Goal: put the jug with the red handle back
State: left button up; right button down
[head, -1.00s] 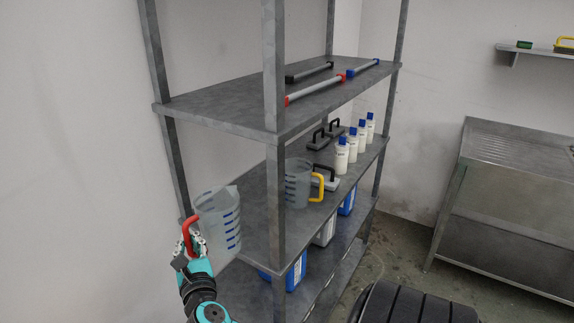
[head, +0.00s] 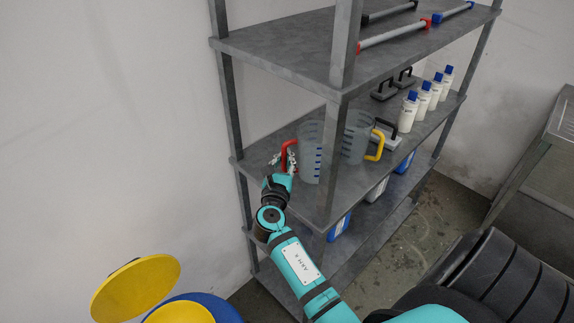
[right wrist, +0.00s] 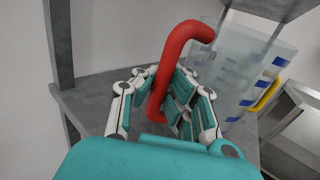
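The clear jug with the red handle (head: 311,152) is at the left end of the middle shelf (head: 262,152) in the head view, upright beside the jug with the yellow handle (head: 357,138). My right gripper (head: 287,160) is at its red handle. In the right wrist view the fingers (right wrist: 165,105) stand on both sides of the red handle (right wrist: 176,62), and the jug body (right wrist: 235,70) is beyond them. Whether the jug's base rests on the shelf is hard to tell. My left gripper is not in view.
A shelf post (head: 343,60) stands in front of the jugs. Several white bottles (head: 422,100) and black-handled tools (head: 393,86) are farther along the shelf. Squeegee-like bars (head: 395,35) lie on the upper shelf. A yellow lid (head: 135,286) is at the lower left.

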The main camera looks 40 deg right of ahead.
aim_at(284, 171)
notch_tip(284, 171, down, 3)
jog(key=shift+f, duration=0.15)
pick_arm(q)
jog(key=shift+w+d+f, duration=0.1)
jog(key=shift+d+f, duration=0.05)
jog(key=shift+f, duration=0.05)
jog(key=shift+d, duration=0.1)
pick_arm(e)
jog(key=shift+f, duration=0.15)
jog(key=c, duration=1.5)
grip_release()
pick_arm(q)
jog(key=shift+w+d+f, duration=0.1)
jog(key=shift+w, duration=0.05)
